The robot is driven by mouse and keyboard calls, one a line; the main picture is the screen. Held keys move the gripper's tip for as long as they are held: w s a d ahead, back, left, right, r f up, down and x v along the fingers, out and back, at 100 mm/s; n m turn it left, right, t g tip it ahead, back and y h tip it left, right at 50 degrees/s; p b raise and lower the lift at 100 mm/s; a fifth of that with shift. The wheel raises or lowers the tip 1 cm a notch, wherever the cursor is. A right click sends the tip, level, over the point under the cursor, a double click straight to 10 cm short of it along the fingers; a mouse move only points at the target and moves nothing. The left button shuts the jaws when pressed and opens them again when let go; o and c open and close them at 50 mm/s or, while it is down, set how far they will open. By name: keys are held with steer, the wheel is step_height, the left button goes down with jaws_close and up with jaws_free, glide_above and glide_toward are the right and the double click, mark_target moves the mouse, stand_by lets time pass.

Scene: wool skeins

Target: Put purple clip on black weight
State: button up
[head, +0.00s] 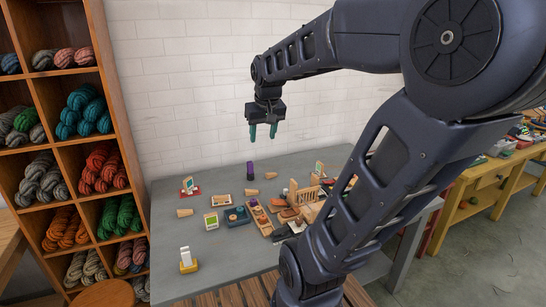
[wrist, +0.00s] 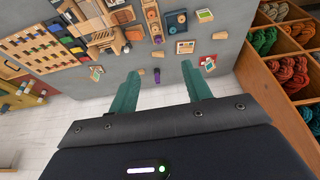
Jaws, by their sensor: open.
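My gripper (head: 263,131) is open and empty, high above the back of the grey table, fingers pointing down. In the wrist view its two green fingers (wrist: 160,73) are spread apart. A small dark purple upright piece (head: 250,171) stands on the table at the back, below my gripper. It also shows in the wrist view (wrist: 157,76), between the fingertips in the picture. A second small purple item (head: 253,202) lies at the end of a long wooden tray (head: 267,227); it shows in the wrist view too (wrist: 158,39). I cannot tell which is the clip, and no black weight is clearly recognisable.
Wool shelves (head: 98,150) stand at the left, a white brick wall behind. The table's left front is mostly clear.

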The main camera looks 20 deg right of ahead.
steer(key=s+f, duration=0.3)
steer(key=s, duration=0.6)
steer(key=shift+s+a+f+t, duration=0.25)
steer(key=shift+s+a+t, duration=0.05)
steer(key=shift+a+t, duration=0.1)
stand_by(0.6)
